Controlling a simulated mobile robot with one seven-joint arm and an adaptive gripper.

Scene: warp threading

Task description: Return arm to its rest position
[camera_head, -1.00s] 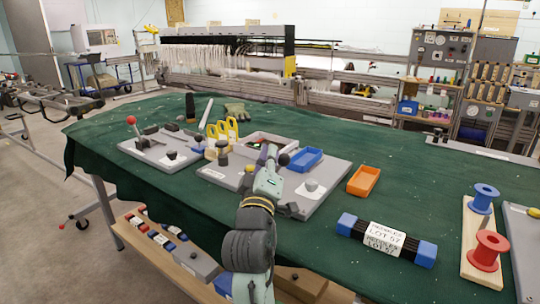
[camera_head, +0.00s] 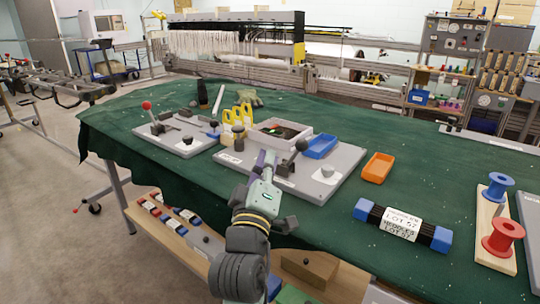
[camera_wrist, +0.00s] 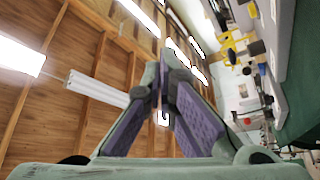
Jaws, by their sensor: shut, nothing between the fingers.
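My gripper (camera_head: 266,158) is at the front edge of the green-covered table (camera_head: 340,226), in front of the grey board with the blue tray. In the head view its fingers point away over the board's front edge. In the wrist view the purple-padded fingers (camera_wrist: 167,72) meet at their tips with nothing between them. The wrist view looks up at the wooden ceiling, with the table side at the right. I cannot tell the exact gap between gripper and board.
The grey board (camera_head: 315,188) carries a blue tray (camera_head: 320,146) and a black-knobbed lever (camera_head: 296,155). An orange tray (camera_head: 378,167), a needle bundle (camera_head: 402,224) and red and blue spools (camera_head: 503,235) lie to the right. A red-knobbed lever board (camera_head: 180,140) is at the left.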

